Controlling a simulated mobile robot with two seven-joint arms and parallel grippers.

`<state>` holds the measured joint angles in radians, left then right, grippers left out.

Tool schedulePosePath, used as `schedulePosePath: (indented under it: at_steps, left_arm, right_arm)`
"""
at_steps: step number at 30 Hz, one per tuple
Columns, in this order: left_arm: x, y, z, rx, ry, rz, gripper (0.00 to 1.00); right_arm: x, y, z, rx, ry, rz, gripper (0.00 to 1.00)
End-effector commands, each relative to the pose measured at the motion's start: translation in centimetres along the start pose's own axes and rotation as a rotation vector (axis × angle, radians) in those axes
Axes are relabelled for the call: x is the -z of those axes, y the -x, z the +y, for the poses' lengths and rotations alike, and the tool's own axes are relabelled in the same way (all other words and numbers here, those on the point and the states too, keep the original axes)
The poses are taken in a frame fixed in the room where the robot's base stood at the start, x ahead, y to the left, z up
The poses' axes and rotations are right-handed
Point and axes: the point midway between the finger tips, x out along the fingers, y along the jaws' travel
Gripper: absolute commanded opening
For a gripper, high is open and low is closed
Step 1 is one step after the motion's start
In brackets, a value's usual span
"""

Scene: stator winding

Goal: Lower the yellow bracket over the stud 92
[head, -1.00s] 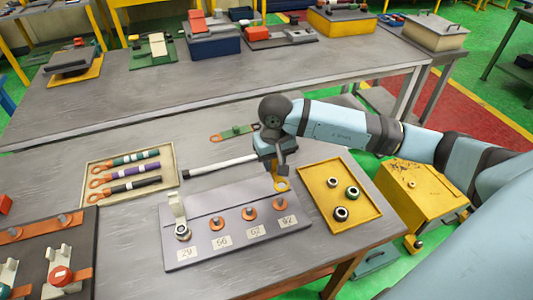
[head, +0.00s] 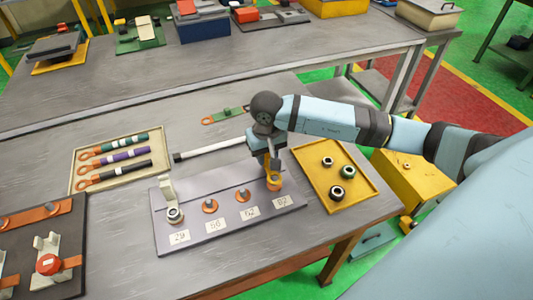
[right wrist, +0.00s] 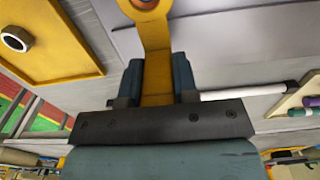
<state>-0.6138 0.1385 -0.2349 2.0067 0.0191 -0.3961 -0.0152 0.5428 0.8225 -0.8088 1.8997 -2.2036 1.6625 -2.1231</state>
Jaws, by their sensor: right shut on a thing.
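The yellow bracket (head: 274,181) hangs from my right gripper (head: 268,158), which is shut on its upper part. The bracket's ring end is at the place of stud 92, just behind the "92" label (head: 283,201). The ring hides most of the stud, and I cannot tell whether it is down around it or just above. In the right wrist view, the bracket (right wrist: 156,65) stands upright between both fingers, its ring cut off at the top edge. My left gripper is not in view.
A yellow tray (head: 355,193) with several nuts lies just right.

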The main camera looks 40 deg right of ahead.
Motion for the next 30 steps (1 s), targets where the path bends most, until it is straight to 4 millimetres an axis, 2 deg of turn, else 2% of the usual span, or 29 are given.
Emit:
schedulePosePath:
  at_steps: [30]
  left_arm:
    - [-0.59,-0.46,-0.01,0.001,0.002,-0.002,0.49]
  right_arm:
    - [-0.03,0.09,0.0,0.0,0.0,0.0,0.03]
